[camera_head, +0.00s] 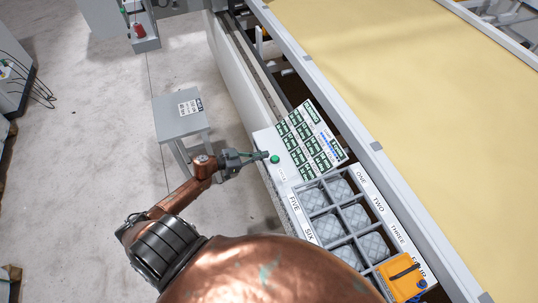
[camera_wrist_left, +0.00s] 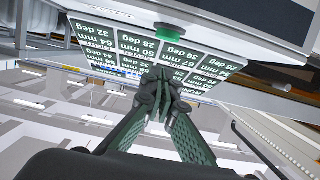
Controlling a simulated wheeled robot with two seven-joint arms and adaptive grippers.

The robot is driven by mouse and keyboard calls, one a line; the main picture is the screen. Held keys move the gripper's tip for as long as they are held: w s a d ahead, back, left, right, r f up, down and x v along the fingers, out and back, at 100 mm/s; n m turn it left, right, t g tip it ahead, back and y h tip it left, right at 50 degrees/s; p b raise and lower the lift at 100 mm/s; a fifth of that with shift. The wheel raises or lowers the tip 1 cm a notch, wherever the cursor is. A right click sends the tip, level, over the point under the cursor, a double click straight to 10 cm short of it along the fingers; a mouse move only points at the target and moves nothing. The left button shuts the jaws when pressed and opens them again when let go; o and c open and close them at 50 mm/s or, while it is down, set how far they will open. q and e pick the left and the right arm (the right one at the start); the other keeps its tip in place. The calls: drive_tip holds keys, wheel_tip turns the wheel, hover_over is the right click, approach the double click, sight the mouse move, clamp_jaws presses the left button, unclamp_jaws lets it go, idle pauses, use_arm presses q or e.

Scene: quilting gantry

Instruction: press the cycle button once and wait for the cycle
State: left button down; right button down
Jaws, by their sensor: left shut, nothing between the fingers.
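The green round cycle button (camera_head: 275,159) sits on the pale panel beside the green label cards, with small lettering next to it. My left gripper (camera_head: 266,155) is shut and empty, its fingertips just left of the button in the head view. Whether they touch it I cannot tell there. In the left wrist view the button (camera_wrist_left: 171,31) shows at the top, and the closed fingertips (camera_wrist_left: 160,74) appear below it in the picture, apart from it. My right gripper is not in view.
A grey divided tray (camera_head: 326,211) with quilted pieces in its numbered compartments lies below the cards (camera_head: 308,142), with an orange device (camera_head: 402,276) at its corner. A grey stool (camera_head: 181,117) stands left. The cream quilting bed (camera_head: 420,80) fills the right.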

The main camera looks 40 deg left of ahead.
use_arm(q)
drive_tip(key=v, duration=0.6)
drive_tip(key=shift+s+a+r, duration=0.15)
drive_tip(key=shift+s+a, duration=0.05)
drive_tip(key=shift+s, duration=0.05)
